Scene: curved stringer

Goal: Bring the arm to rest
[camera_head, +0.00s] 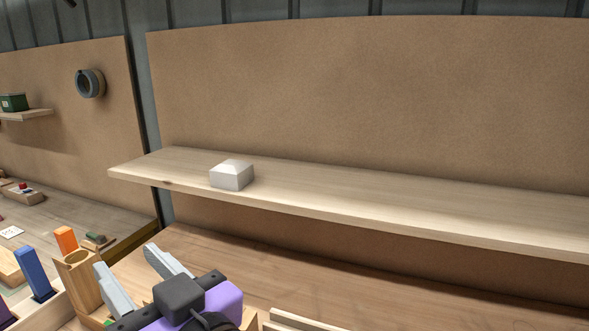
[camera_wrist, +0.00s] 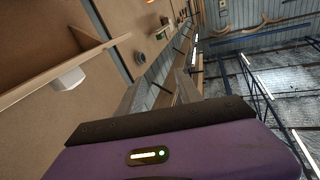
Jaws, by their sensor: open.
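My gripper (camera_head: 133,275) shows at the lower left of the head view, with two grey fingers spread apart and a purple body behind them. Nothing shows between the fingers. It is in front of and below the long wooden shelf (camera_head: 400,204), near a wooden block with a round hole (camera_head: 80,280). In the wrist view my gripper (camera_wrist: 158,88) also has its fingers apart, pointing along the wall toward the far end of the room.
A white block (camera_head: 231,176) sits on the shelf toward its left end. A blue block (camera_head: 34,272) and an orange block (camera_head: 66,239) stand at the lower left. A small shelf with a green box (camera_head: 14,102) is farther left. The bench right of my gripper looks mostly clear.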

